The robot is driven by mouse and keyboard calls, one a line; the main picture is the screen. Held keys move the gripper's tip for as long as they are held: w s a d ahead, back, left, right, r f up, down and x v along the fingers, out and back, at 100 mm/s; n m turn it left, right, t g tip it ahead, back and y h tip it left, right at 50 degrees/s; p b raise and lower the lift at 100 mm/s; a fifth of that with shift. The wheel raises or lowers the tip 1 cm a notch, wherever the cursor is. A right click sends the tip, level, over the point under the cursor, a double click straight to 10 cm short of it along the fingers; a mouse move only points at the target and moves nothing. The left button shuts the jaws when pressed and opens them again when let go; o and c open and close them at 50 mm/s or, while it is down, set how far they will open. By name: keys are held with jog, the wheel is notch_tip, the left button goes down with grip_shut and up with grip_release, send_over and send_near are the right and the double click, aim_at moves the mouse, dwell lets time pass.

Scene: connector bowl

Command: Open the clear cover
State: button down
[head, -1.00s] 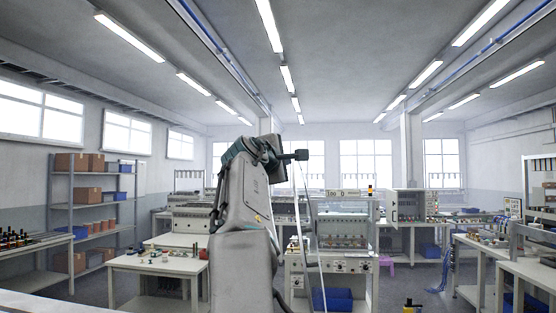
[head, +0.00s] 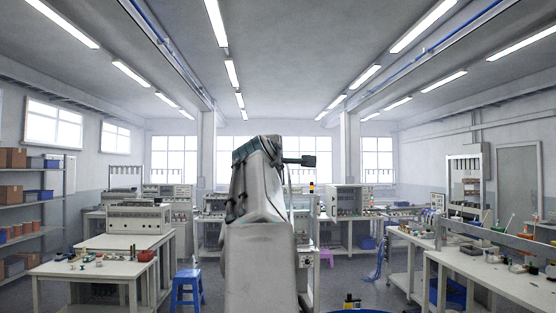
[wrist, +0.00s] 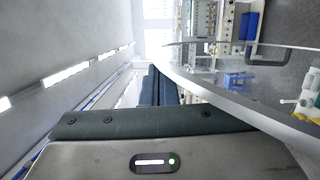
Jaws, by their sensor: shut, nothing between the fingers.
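In the wrist view my gripper (wrist: 157,85) shows its two dark fingers side by side, shut and empty. In the head view the dark end of my gripper (head: 305,161) points right, at the top of my raised arm. A clear curved panel, which looks like the clear cover (wrist: 205,88), shows in the wrist view just right of the fingers, with a pale edge. A dark bar handle (wrist: 270,61) shows on it. The fingers look apart from the handle. In the head view my arm hides most of the machine with the cover.
A white table (head: 95,265) with small parts and a blue stool (head: 187,288) stand at left. Workbenches (head: 490,270) with loose items stand at right. A yellow-and-black object (head: 351,301) shows at the bottom edge. Floor shows between the stool and my arm.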

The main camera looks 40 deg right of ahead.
jog(key=shift+w, duration=0.1)
jog(key=s+a+b, duration=0.3)
jog(key=a+b, duration=0.3)
jog(key=a, duration=0.5)
jog(key=shift+a, duration=0.2)
jog(key=shift+r, duration=0.1)
